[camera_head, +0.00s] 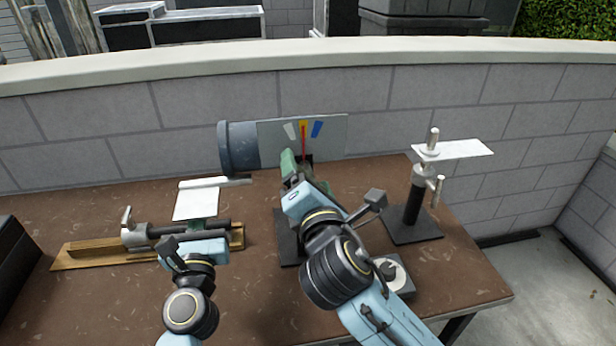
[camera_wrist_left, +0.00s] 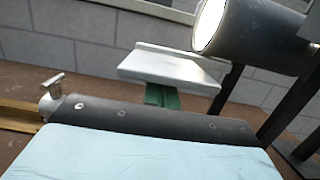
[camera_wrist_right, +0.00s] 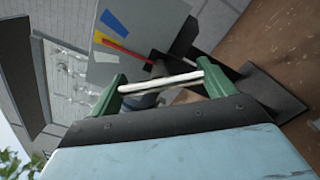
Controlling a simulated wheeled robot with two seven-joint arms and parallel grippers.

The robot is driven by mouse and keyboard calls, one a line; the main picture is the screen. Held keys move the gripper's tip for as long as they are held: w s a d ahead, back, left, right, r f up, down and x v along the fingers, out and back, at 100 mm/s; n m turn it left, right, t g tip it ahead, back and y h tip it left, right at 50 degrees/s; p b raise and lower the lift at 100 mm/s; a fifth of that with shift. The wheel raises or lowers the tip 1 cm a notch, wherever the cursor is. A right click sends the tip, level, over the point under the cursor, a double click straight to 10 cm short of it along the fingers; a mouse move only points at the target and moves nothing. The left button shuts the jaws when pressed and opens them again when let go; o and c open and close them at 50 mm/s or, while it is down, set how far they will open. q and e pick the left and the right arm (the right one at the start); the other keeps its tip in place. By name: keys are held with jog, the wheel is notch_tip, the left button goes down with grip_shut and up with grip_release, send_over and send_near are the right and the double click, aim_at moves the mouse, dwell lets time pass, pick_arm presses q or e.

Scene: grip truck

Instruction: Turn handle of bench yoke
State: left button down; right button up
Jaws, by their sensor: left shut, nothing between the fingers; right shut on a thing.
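The bench yoke stands near the wall, with a grey cylinder (camera_head: 238,148) and a grey panel (camera_head: 333,138) bearing white, yellow and blue marks. A red pointer (camera_head: 303,143) stands upright at the yellow mark. The panel (camera_wrist_right: 103,72) also shows tilted in the right wrist view. My right gripper (camera_head: 289,163) is in front of the panel, its arm hiding much of the stand. In the right wrist view its green fingers are shut on a white bar handle (camera_wrist_right: 160,83) that spans between them. My left gripper (camera_head: 207,224) is shut and empty, left of the yoke.
A white plate (camera_head: 196,203) lies just beyond my left gripper. A wooden board (camera_head: 90,255) with a metal clamp (camera_head: 133,236) is at the left. A black stand (camera_head: 415,205) with a white plate is at the right. A round dial block (camera_head: 398,277) sits near my right arm.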

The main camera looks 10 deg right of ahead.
jog(key=m, duration=0.7)
dwell(0.6)
jog(key=o, duration=0.9)
jog(key=shift+s, duration=0.1)
jog(key=s, duration=1.2)
jog(key=shift+f, duration=0.2)
jog(key=shift+f+b, duration=1.85)
jog(key=shift+b, duration=0.2)
